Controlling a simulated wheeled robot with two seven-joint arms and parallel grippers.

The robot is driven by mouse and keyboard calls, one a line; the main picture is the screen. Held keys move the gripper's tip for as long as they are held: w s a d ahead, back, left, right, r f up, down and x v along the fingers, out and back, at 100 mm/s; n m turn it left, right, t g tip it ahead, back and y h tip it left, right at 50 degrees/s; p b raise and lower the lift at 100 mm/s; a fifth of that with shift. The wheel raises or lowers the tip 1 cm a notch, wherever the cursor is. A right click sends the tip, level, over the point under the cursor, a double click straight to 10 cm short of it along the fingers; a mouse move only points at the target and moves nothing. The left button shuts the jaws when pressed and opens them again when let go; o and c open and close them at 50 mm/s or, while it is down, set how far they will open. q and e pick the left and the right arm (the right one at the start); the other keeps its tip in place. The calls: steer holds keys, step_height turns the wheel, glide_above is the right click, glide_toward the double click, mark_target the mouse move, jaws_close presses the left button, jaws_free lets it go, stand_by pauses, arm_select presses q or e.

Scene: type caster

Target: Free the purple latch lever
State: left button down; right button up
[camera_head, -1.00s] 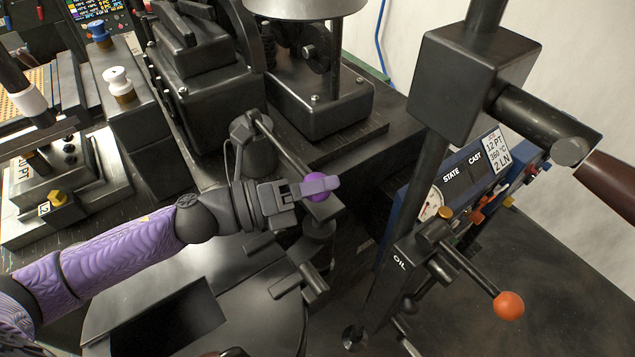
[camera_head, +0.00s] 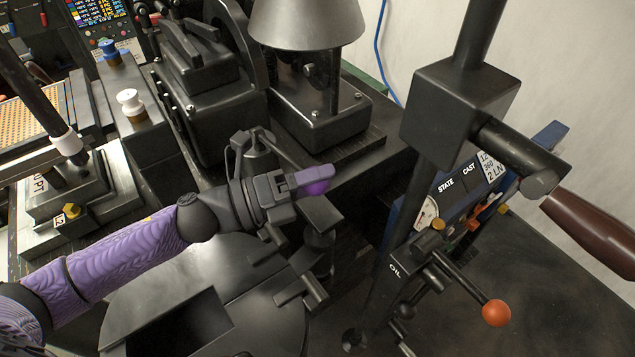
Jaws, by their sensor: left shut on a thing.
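The purple latch lever shows as a purple ball knob (camera_head: 316,188) at the end of a dark rod. The rod (camera_head: 290,155) runs up and left to a dark round pivot post (camera_head: 256,150). My left gripper (camera_head: 312,180) comes in from the left on the purple-sleeved arm and is shut on the knob, its fingers covering the upper part of it. My right gripper is not in view.
An orange-knobbed lever (camera_head: 496,312) and a blue STATE/CAST panel (camera_head: 450,195) stand to the right. A brown handle (camera_head: 595,230) juts in at the right edge. A dark cone-shaped hood (camera_head: 306,25) is behind. A round dark plate (camera_head: 215,285) lies below my left arm.

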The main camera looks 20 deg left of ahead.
arm_select(q)
steer(key=r, duration=0.1)
steer(key=r+n+p, duration=0.1)
steer(key=a+r+n+p, duration=0.1)
steer(key=shift+w+r+t, duration=0.3)
steer(key=shift+w+r, duration=0.05)
steer(key=shift+w+a+r+n+t+p, duration=0.15)
steer(key=shift+w+a+r+n+p, duration=0.1)
steer(key=shift+r+n+p, duration=0.3)
steer(key=shift+w+a+r+n+t+p, duration=0.15)
steer(key=shift+a+r+n+p, duration=0.1)
steer(key=shift+r+n+p, duration=0.25)
steer(key=shift+r, duration=0.1)
steer(key=shift+c, duration=0.3)
jaws_free()
steer(key=v, duration=1)
steer(key=shift+f, duration=0.2)
